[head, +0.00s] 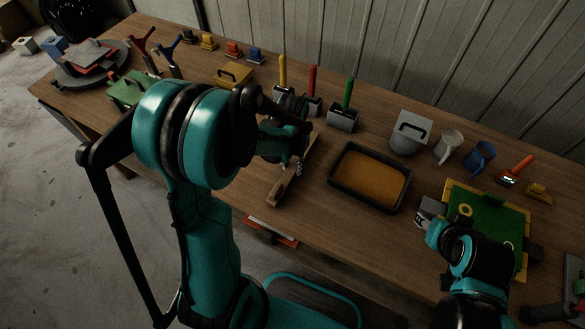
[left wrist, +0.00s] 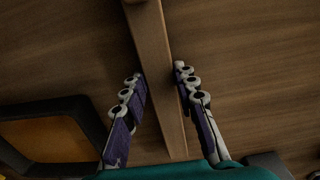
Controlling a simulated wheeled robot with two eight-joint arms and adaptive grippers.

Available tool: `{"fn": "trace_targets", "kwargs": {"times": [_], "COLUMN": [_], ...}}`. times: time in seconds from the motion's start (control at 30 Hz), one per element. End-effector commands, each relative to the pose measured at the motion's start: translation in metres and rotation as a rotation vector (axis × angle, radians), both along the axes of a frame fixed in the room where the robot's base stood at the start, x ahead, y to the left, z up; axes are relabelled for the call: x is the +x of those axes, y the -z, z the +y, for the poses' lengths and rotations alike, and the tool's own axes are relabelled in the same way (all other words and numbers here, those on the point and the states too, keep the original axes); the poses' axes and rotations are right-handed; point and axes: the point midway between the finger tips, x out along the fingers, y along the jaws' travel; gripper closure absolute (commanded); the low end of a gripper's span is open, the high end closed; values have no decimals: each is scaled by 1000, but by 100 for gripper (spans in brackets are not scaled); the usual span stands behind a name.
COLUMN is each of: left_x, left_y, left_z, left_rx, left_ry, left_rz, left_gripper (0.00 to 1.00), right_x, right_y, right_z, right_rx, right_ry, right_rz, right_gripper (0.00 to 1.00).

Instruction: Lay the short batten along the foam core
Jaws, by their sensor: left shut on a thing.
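My left gripper (head: 297,163) is shut on a narrow wooden batten (head: 281,188) over the middle of the table, left of the black tray. In the left wrist view the batten (left wrist: 152,45) runs lengthwise between the two fingers of my left gripper (left wrist: 159,75). I cannot tell whether the batten touches the table. My right gripper (head: 425,216) is at the left edge of a green board with a yellow border (head: 487,222); its fingers are too small and dark to read. I cannot tell which thing is the foam core.
The black tray (head: 334,176) with an orange-brown filling lies right of the batten. Bare wood lies in front of the tray.

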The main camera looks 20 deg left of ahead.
Motion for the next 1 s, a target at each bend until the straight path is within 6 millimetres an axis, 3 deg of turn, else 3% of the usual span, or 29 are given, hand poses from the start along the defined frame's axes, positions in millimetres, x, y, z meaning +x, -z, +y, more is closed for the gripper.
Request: {"fn": "trace_targets", "kwargs": {"times": [0.37,0.4,0.47,0.5,0.83,1.0], "left_x": [0,0,0,0,0,0], "left_y": [7,8,7,7,3,-22], "left_z": [0,0,0,0,0,0], "left_rx": [0,0,0,0,0,0], "left_ry": [0,0,0,0,0,0], "left_rz": [0,0,0,0,0,0], "left_gripper": [100,69,53,51,51,51], "right_x": [0,0,0,0,0,0], "right_y": [5,6,5,5,2,-10], "right_z": [0,0,0,0,0,0], "right_rx": [0,0,0,0,0,0], "right_ry": [0,0,0,0,0,0], "right_rz": [0,0,0,0,0,0], "right_gripper": [58,58,58,58,58,58]}}
